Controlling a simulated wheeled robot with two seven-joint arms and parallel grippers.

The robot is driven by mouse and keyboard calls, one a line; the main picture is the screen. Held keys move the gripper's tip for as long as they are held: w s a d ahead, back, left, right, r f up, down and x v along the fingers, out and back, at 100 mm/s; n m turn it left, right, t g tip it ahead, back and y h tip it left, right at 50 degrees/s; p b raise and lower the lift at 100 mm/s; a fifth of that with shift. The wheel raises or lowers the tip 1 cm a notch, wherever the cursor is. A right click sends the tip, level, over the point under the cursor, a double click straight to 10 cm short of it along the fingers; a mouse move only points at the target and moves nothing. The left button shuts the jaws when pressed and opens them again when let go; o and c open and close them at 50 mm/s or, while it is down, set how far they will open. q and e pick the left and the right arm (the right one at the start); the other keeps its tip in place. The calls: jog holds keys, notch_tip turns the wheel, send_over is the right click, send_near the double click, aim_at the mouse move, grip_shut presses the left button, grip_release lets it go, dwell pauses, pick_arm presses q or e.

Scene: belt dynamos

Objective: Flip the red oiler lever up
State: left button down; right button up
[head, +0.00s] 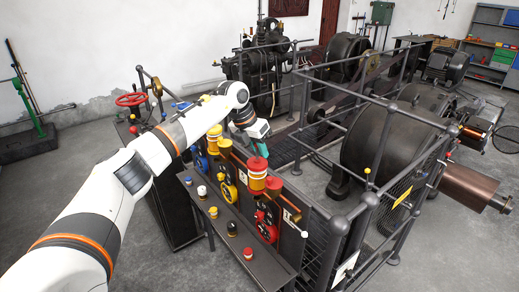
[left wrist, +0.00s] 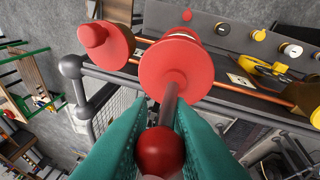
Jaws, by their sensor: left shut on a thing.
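The red oiler (head: 258,170) stands on the dark panel, with a red cap and a yellow band. In the left wrist view its round red cap (left wrist: 178,68) faces me, and a grey lever rod runs from it to a red ball knob (left wrist: 160,152). My left gripper (head: 260,151) is at the top of the red oiler in the head view. Its teal fingers (left wrist: 163,110) are shut on the lever, with the ball between them. The fingers hide part of the rod, and the lever's exact tilt is hard to tell. My right gripper is not in view.
A ledge (head: 222,238) with several coloured knobs runs along the panel front. A red handwheel (head: 266,228) is below. Dark railings (head: 335,240) and a large dynamo (head: 385,145) stand to the right.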

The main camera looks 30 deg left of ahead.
pick_arm(q)
jog(key=c, duration=1.4)
grip_release()
jog(key=shift+o, duration=0.2)
jog(key=b+v, duration=0.4)
jog(key=v, duration=0.7)
jog(key=shift+r, duration=0.4)
jog(key=shift+s, duration=0.1)
